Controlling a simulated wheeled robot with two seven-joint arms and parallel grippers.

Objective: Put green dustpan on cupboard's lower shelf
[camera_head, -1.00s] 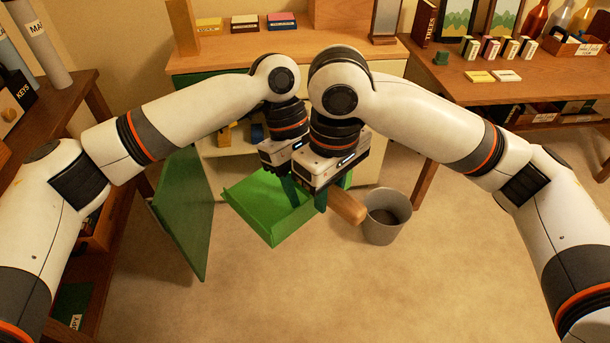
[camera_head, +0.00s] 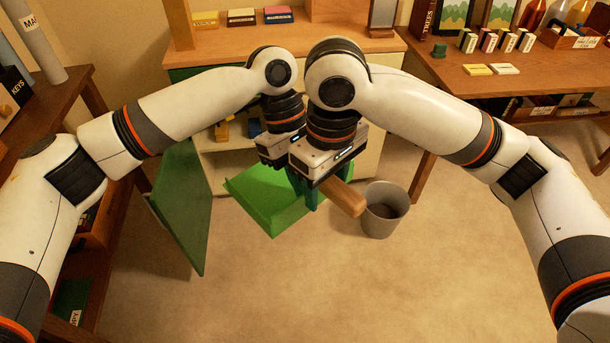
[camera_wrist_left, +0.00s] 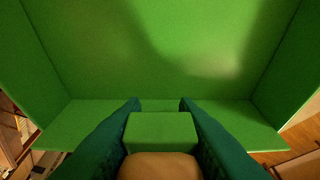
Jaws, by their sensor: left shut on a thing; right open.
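The green dustpan (camera_head: 262,198) is held in the air in front of the cupboard (camera_head: 387,62), its wooden handle (camera_head: 345,198) pointing right toward me. My left gripper (camera_wrist_left: 160,104) is shut on the dustpan at the green block where the handle joins; the pan fills the left wrist view (camera_wrist_left: 150,45). In the head view the left fingers are partly hidden behind my right gripper. My right gripper (camera_head: 325,188) is open over the handle; I cannot tell whether it touches it. The cupboard's lower part is open, and its lower shelf (camera_head: 225,160) is partly hidden by my arms and the dustpan.
The cupboard's green door (camera_head: 185,210) stands open left of the dustpan. A grey bin (camera_head: 383,212) stands on the floor just right of the handle. A yellow item (camera_head: 222,131) and a blue item (camera_head: 254,128) are inside the cupboard. The front floor is clear.

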